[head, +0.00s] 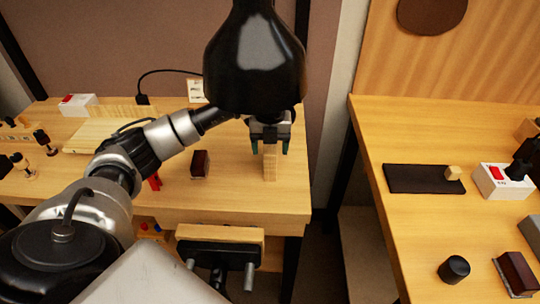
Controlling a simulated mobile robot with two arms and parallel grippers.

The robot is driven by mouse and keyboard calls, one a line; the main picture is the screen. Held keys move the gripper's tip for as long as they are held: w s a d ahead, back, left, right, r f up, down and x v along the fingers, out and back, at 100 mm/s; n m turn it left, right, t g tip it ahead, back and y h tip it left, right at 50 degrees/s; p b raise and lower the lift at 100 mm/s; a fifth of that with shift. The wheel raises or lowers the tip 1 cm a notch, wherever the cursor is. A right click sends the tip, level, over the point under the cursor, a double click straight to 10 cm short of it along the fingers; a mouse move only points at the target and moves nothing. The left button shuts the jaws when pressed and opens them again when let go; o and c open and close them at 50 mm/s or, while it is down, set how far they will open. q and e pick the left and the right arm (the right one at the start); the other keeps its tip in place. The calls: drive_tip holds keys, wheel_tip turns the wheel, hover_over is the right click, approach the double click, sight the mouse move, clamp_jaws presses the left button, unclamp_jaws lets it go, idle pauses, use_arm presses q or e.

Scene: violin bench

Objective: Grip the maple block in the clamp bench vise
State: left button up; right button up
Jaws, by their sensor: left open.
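A pale, upright wooden block (270,168), which looks like the maple block, stands near the right end of the left bench. My left gripper (269,147) is open, pointing down, with its fingertips on either side of the block's upper part. I cannot tell whether they touch it. The bench vise (218,254) is at the bench's front edge, below and left of the block, with a wooden face, a dark jaw and metal rods. I see nothing held in it, and its jaw gap is unclear. My right gripper is not in view.
A black lamp-like shape (255,60) hides part of my left arm. A dark red-brown block (200,164) stands left of the gripper. The right bench holds a dark mat (405,178) with a small pale block (453,172), and a black cylinder (453,269). A gap separates the benches.

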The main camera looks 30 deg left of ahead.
use_arm(q)
wheel_tip(320, 180, down, 2)
drive_tip(key=shift+f, duration=0.15)
drive_tip(key=c, duration=1.1)
